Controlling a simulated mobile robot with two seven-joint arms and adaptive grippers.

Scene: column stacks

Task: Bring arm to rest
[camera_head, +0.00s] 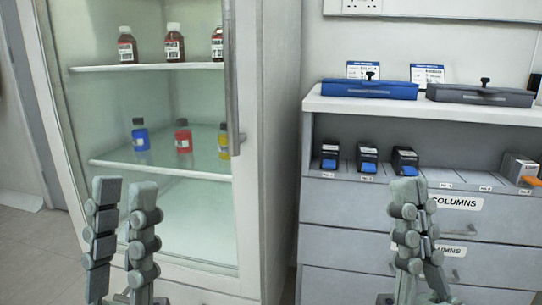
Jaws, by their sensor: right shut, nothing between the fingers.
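My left gripper (124,190) stands at the lower left with its fingers pointing up. A gap shows between its two fingers and nothing is in it. It is in front of the glass-doored cabinet. My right gripper (408,190) points up at the lower right. Its fingers are closed together with nothing between them. It is in front of the drawer unit and covers part of the drawer labels.
The glass-doored cabinet (268,150) holds brown bottles (174,45) above and blue, red and yellow-labelled bottles below. The drawer unit (335,205) carries black boxes with blue fronts (367,158). A blue case (369,90) and a dark case (480,96) lie on top.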

